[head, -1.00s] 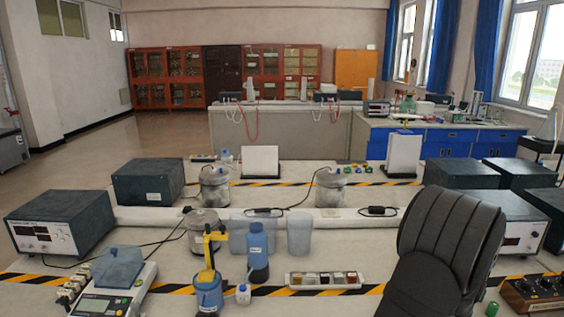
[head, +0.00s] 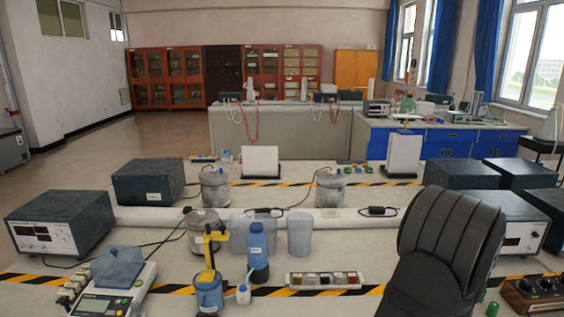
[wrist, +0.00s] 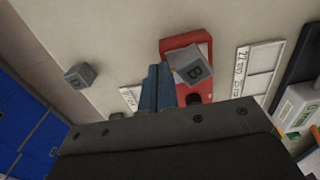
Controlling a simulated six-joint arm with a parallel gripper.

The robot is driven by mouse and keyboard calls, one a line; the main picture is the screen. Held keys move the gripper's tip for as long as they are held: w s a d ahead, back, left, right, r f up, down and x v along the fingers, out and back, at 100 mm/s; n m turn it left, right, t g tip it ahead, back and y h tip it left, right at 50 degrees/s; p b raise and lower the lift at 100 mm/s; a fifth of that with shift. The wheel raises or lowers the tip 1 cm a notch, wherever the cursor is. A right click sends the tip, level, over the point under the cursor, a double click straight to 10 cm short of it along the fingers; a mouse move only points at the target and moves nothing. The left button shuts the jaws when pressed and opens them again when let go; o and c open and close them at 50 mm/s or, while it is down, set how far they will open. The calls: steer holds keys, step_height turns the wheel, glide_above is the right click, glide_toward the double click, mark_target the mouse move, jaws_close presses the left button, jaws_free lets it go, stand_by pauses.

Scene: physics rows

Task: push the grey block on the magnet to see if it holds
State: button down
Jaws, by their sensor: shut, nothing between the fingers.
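In the wrist view, a grey block marked "B" (wrist: 193,66) sits on a red magnet (wrist: 180,40), turned at an angle to the magnet's edges. My gripper (wrist: 157,72) shows as two blue fingers pressed together, with nothing between them. The fingertips are just left of block "B", very close to its side; I cannot tell if they touch it. They hide part of the magnet's left side. A second grey block, marked "D" (wrist: 78,76), lies apart on the pale bench to the left. I cannot make out the gripper, magnet or blocks in the head view.
The head view shows a bench with a balance (head: 115,285), a blue bottle (head: 257,245) and a sample tray (head: 325,280).

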steer(key=shift+w, duration=0.35)
stand_by(1.1)
steer(key=shift+s, duration=0.75)
step_height(320, 180, up, 8)
stand_by(0.7)
steer(key=shift+f, duration=0.1)
steer(key=shift+f, duration=3.9)
steer(key=shift+r, duration=0.1)
